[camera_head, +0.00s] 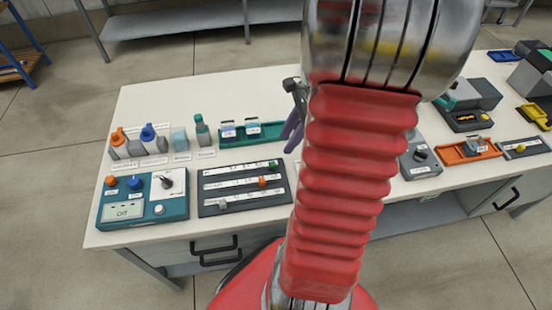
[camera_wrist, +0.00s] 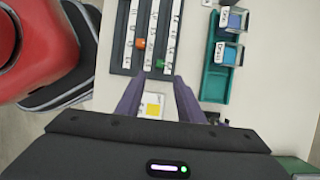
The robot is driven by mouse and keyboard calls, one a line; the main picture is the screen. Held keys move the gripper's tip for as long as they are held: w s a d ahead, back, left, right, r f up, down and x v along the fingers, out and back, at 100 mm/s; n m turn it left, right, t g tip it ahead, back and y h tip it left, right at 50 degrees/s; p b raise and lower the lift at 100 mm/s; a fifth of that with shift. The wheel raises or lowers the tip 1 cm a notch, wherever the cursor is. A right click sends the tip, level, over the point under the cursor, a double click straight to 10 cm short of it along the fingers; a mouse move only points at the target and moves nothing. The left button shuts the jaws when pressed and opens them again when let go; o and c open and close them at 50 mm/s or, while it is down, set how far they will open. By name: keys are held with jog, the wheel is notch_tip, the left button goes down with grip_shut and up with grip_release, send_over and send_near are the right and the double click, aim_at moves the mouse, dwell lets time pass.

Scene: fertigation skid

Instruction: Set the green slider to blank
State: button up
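The slider panel (camera_head: 205,209) is a dark board with three white labelled tracks on the pale bench. The green slider (camera_head: 272,167) is at the right end of the top track. In the wrist view the green slider (camera_wrist: 161,64) shows just beyond my gripper (camera_wrist: 159,78), between the lines of its purple fingers. The fingers are apart with nothing held; I cannot tell their height above the panel. The orange slider (camera_head: 262,182) is on the middle track and the grey slider (camera_head: 222,204) on the lowest. The track labels are too small to read.
A teal control box (camera_head: 170,209) stands left of the panel. A green tray (camera_head: 268,137) with small labelled containers lies behind it, and bottles (camera_head: 150,138) stand at the back left. A white and yellow card (camera_wrist: 153,104) lies below the fingers. My arm hides the bench middle.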

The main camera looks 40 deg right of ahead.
aim_at(273, 164)
jog(key=x, duration=1)
jog(key=shift+a+f, duration=0.1)
jog(key=shift+f, duration=0.05)
jog(key=shift+c, duration=0.2)
grip_shut()
dwell(0.4)
